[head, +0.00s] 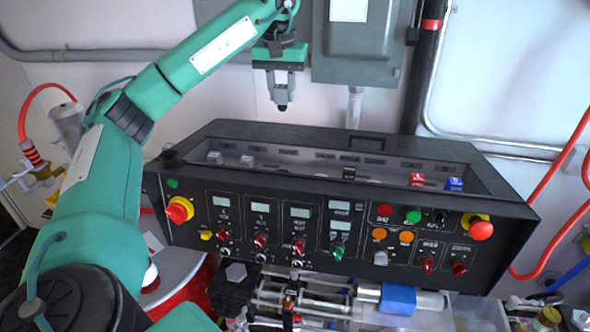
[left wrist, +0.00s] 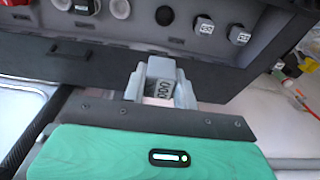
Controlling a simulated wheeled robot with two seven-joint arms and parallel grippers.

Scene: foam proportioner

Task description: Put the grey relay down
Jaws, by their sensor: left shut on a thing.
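My left gripper (head: 282,98) hangs fingers down above the back edge of the black console (head: 365,142). In the left wrist view my left gripper (left wrist: 160,84) is shut on the grey relay (left wrist: 159,89), whose light top carries a dark printed label. The relay is mostly hidden by the fingers in the head view. It is held up, apart from the console's recessed tray. Two other grey relays (head: 214,157) (head: 247,160) stand at the tray's left end; they also show in the left wrist view (left wrist: 204,26) (left wrist: 239,36). My right gripper is out of view.
A black relay (head: 349,173), a red one (head: 417,179) and a blue one (head: 454,184) stand farther right in the tray. The tray's raised rim surrounds them. A grey wall box (head: 358,40) and a dark vertical pipe (head: 421,75) are behind the console.

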